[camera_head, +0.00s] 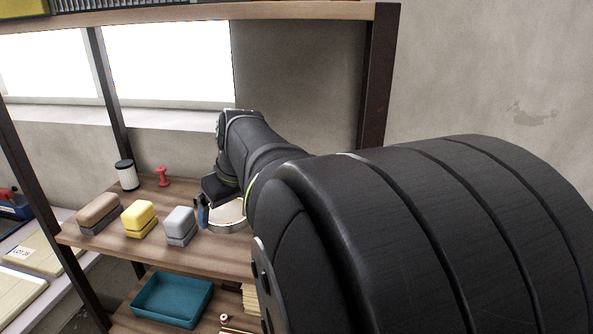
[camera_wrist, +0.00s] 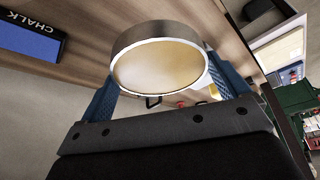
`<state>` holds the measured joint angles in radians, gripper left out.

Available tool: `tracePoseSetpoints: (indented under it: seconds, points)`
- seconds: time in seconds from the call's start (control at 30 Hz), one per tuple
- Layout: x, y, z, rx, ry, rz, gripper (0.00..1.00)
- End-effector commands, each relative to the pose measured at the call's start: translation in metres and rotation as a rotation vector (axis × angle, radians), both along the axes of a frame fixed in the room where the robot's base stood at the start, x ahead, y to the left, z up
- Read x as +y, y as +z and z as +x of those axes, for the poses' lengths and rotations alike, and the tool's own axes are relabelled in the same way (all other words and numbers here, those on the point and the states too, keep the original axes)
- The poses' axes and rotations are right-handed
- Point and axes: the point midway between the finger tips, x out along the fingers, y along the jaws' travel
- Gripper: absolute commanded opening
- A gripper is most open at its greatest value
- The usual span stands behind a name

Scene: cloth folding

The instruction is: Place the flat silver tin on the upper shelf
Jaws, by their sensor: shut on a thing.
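The flat silver tin (camera_wrist: 157,60) is round, with a silver side wall and a pale tan face. My gripper (camera_wrist: 162,78) is shut on it, with a blue finger at each side. In the head view the tin (camera_head: 227,217) shows partly behind my arm, at the right part of the wooden shelf board (camera_head: 160,205). One blue finger shows at its left edge; the other is hidden. I cannot tell whether the tin touches the board. A higher board (camera_head: 230,13) crosses the top of the head view.
On the board left of the tin stand a grey block (camera_head: 180,226), a yellow block (camera_head: 139,219), a brown block (camera_head: 98,214), a white jar with a black lid (camera_head: 127,175) and a red pin-shaped piece (camera_head: 163,176). A teal tray (camera_head: 172,299) sits below. Dark posts (camera_head: 377,90) frame the shelf.

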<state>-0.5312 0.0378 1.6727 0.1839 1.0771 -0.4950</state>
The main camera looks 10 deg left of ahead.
Motion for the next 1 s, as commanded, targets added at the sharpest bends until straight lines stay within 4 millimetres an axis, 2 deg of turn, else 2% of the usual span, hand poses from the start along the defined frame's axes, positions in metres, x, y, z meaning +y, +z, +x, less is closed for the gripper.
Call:
tracePoseSetpoints:
  seconds: [0.1,0.27,0.37,0.5,0.6,0.77,1.0]
  points:
    - [0.000,0.008,0.014,-0.002,-0.097,0.001,0.61]
    - [0.000,0.010,0.023,0.001,-0.170,0.001,0.61]
    - [-0.001,-0.002,0.025,0.003,-0.183,0.000,0.61]
    - [-0.001,-0.030,0.025,0.004,-0.184,-0.001,0.61]
    - [-0.001,-0.043,0.025,0.003,-0.184,0.000,0.61]
    - [-0.001,-0.055,0.025,0.002,-0.183,0.000,0.61]
    - [-0.001,-0.086,0.025,0.003,-0.182,0.000,0.61]
